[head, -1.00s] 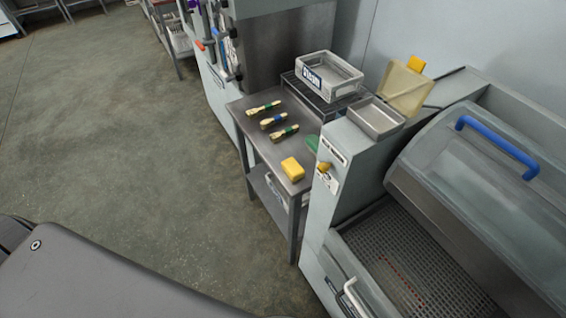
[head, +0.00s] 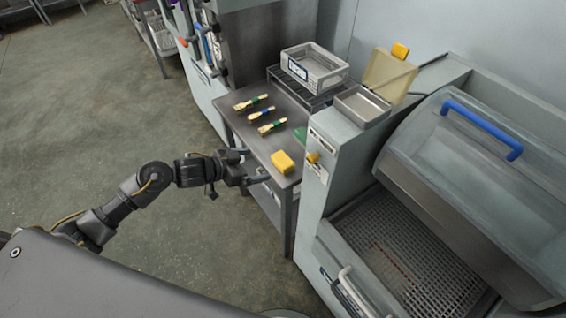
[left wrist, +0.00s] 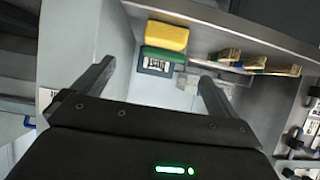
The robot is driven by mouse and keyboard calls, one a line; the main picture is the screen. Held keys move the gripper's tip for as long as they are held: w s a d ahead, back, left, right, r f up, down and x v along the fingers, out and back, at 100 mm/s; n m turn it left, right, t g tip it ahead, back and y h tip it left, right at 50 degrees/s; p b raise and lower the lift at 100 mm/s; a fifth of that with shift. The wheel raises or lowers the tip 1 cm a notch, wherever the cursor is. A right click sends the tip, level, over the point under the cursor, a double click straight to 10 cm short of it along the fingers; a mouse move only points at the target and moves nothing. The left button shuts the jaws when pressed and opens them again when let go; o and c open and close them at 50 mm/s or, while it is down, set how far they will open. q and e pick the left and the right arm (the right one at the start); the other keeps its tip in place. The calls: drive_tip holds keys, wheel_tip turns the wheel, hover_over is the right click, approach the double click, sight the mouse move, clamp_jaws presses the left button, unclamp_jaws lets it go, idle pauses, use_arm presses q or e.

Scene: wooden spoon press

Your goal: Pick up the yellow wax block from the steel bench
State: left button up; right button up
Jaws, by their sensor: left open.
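The yellow wax block (head: 283,162) lies on the near part of the steel bench (head: 236,121), close to its front end. It also shows in the left wrist view (left wrist: 167,36), beyond and between my finger tips. My left gripper (head: 257,165) is open and empty, at the bench's left edge, a short way left of the block and apart from it. In the left wrist view my two fingers (left wrist: 152,82) are spread wide. My right gripper is not in view.
Several bundles of wooden spoons with coloured bands (head: 259,115) lie farther back on the bench. A green item (head: 301,134) lies behind the block. A grey machine (head: 340,150) stands close on the right. A labelled grey bin (head: 314,66) sits on a rack at the back.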

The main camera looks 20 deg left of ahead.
sight(282, 160)
use_arm(q)
drive_tip(key=x, duration=0.5)
drive_tip(key=shift+w+d+f, duration=0.2)
drive_tip(key=shift+w, duration=0.1)
drive_tip(key=x, duration=0.2)
drive_tip(key=p+x, duration=0.1)
drive_tip(key=x, duration=0.2)
drive_tip(key=shift+w+a+f+p, duration=0.1)
drive_tip(key=shift+w+a+p, duration=0.1)
drive_tip(key=shift+w+p, duration=0.1)
drive_tip(key=shift+s, duration=0.1)
drive_tip(key=c, duration=1.1)
